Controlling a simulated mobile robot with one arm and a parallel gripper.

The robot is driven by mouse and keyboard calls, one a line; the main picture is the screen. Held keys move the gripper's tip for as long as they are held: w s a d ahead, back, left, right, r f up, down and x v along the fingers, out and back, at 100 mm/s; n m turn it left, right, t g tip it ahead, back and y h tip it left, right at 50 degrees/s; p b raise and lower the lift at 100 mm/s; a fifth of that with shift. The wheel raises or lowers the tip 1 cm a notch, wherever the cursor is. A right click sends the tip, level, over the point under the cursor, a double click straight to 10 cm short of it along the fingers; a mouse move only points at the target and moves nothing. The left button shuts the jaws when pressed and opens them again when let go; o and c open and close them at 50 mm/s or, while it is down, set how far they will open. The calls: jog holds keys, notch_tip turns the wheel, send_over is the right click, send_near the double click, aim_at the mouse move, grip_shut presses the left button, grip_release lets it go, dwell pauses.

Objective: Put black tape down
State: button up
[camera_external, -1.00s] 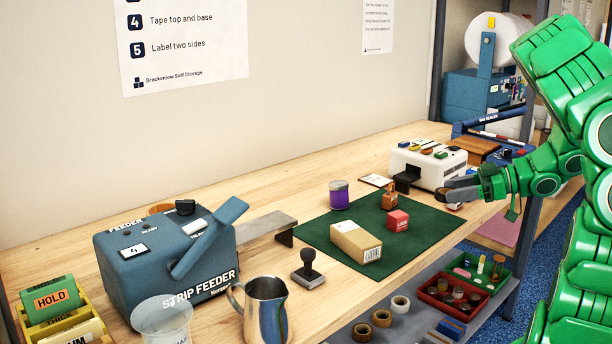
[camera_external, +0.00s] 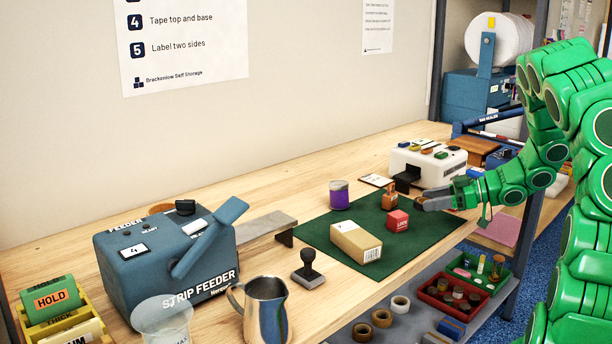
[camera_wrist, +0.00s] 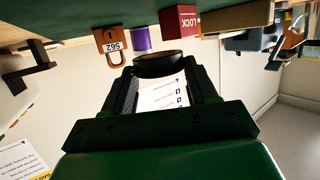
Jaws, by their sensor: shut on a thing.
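My gripper (camera_external: 426,203) is at the right edge of the green mat (camera_external: 318,236), low over the bench. In the wrist view, the black tape (camera_wrist: 160,64), a dark roll, sits between the fingertips of my gripper (camera_wrist: 160,78), which is shut on it. The roll is close to the mat's surface; I cannot tell whether it touches. In the external view the tape is hard to make out at the gripper tip.
A white machine (camera_external: 428,165) stands behind my gripper. The mat's front right part is bare.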

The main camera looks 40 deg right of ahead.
aim_at(428, 223)
jog(key=shift+w+d+f, duration=0.2)
jog(key=shift+w+f, duration=0.15)
jog(key=shift+f, duration=0.2)
jog(key=shift+w+d+f, duration=0.15)
jog(key=shift+w+f, duration=0.2)
jog(key=shift+f, duration=1.55)
jog(key=shift+f, duration=0.1)
jog(key=o, duration=1.1)
jog(key=v, duration=1.1)
jog(key=shift+s+d+r, duration=0.15)
jog(key=shift+r, duration=0.1)
jog(key=shift+o, duration=0.6)
jog(key=shift+s+d+r, duration=0.1)
jog(key=shift+s+d, duration=0.05)
jog(key=shift+s, duration=0.1)
